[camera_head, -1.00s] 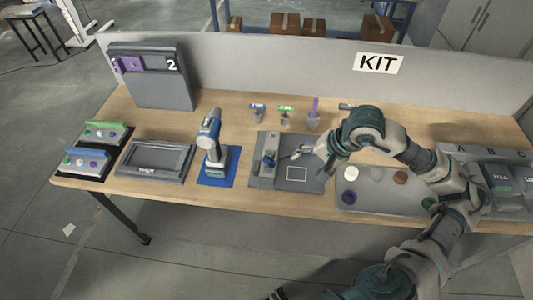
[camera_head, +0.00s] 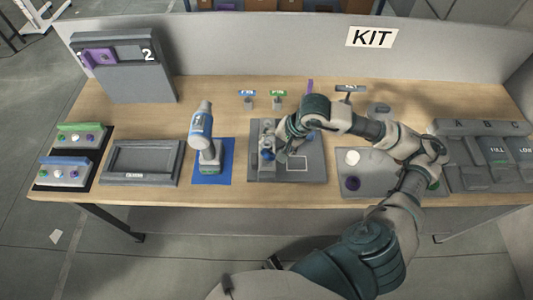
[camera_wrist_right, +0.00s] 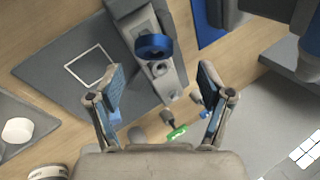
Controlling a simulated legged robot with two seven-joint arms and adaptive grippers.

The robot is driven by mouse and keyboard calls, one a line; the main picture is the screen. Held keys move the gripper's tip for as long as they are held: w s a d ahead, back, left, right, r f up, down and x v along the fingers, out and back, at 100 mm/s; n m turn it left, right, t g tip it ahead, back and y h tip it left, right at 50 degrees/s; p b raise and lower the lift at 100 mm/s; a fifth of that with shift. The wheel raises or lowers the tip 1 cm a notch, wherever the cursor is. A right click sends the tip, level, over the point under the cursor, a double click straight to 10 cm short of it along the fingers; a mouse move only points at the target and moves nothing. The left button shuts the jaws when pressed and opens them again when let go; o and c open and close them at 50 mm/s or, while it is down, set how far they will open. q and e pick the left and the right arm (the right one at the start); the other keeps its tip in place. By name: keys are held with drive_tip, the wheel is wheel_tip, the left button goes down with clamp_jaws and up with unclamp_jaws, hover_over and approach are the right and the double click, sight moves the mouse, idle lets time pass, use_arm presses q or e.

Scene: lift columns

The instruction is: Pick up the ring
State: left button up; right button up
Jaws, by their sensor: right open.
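A blue ring (camera_wrist_right: 154,46) sits on a grey fixture (camera_wrist_right: 130,12) in the right wrist view. In the head view a small blue part of it (camera_head: 267,154) shows on the fixture at the left side of a dark grey board (camera_head: 304,172), partly hidden by my gripper. My right gripper (camera_wrist_right: 160,82) is open and empty, and the ring appears beyond its fingertips, between their lines. In the head view the right gripper (camera_head: 280,155) is over the fixture, close to the ring. Whether the fingers touch it cannot be told. My left gripper is not in view.
A drill (camera_head: 202,140) stands on a blue mat left of the board. A grey tray (camera_head: 376,185) with discs lies to the right. Small blue and green tagged items (camera_head: 278,97) stand behind the board. An empty frame (camera_head: 142,176) lies farther left.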

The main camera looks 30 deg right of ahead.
sight(268, 153)
drive_tip(key=shift+w+a+f, duration=0.15)
drive_tip(key=shift+w+f, duration=0.05)
drive_tip(key=shift+f, duration=0.9)
drive_tip(key=f, duration=0.2)
drive_tip(key=w+f, duration=0.1)
drive_tip(key=shift+w+f, duration=0.1)
drive_tip(key=shift+f, duration=0.25)
drive_tip(key=shift+w+f, duration=0.15)
drive_tip(key=shift+f, duration=0.1)
drive_tip(key=shift+a, duration=0.55)
drive_tip(key=shift+c, duration=0.5)
drive_tip(key=shift+r, duration=0.1)
drive_tip(key=c, duration=1.2)
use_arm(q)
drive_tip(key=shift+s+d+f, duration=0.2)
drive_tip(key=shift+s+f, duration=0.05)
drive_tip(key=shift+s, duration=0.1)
use_arm(e)
drive_tip(key=shift+d, duration=0.3)
drive_tip(key=shift+c, duration=0.3)
use_arm(q)
drive_tip(key=shift+p, duration=0.3)
